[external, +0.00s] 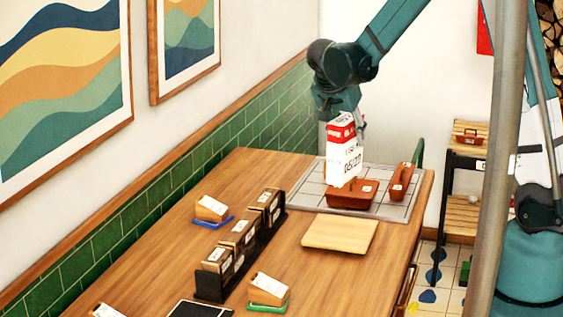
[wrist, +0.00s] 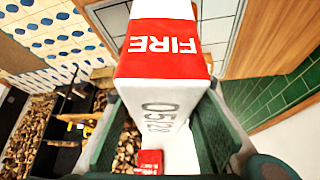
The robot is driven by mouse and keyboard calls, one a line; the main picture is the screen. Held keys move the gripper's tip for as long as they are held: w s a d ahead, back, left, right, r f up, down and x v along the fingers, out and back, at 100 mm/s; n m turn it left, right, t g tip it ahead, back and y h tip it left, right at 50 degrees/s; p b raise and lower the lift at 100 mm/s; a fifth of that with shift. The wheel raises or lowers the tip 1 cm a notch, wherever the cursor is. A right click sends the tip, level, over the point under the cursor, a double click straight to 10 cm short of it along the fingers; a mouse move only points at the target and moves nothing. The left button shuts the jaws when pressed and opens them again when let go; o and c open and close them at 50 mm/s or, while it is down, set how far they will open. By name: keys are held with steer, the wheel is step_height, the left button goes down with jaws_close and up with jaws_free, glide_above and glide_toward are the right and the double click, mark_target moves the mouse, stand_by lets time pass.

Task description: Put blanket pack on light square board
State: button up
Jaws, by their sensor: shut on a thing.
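The blanket pack (external: 344,160) is a tall white box with a red top band. My gripper (external: 342,122) is shut on its upper part and holds it upright over the grey tiled panel at the far end of the table. In the wrist view the pack (wrist: 165,60) shows the word FIRE, between the dark green fingers of my gripper (wrist: 160,125). The light square board (external: 340,235) lies flat and empty on the table, nearer the camera than the pack. I cannot tell whether the pack's lower end touches the brown dish by it.
A black rack (external: 240,250) of card boxes stands left of the board. A card holder on a green base (external: 268,290) is in front. Green wall tiles border the table's left side.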

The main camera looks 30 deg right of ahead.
steer(key=s+a+m, duration=0.1)
steer(key=s+a, duration=0.2)
steer(key=s, duration=0.3)
steer(key=s+a+r+g, duration=0.1)
steer(key=s+a, duration=0.3)
steer(key=s, duration=0.2)
steer(key=shift+a+r+m+h+p, duration=0.2)
steer(key=shift+r+m+h+p, duration=0.1)
steer(key=shift+m+p, duration=0.1)
steer(key=shift+f, duration=0.1)
steer(key=shift+f, duration=2.9)
steer(key=shift+f, duration=0.15)
steer(key=shift+f, duration=1.95)
steer(key=shift+f, duration=0.15)
steer(key=o, duration=1.2)
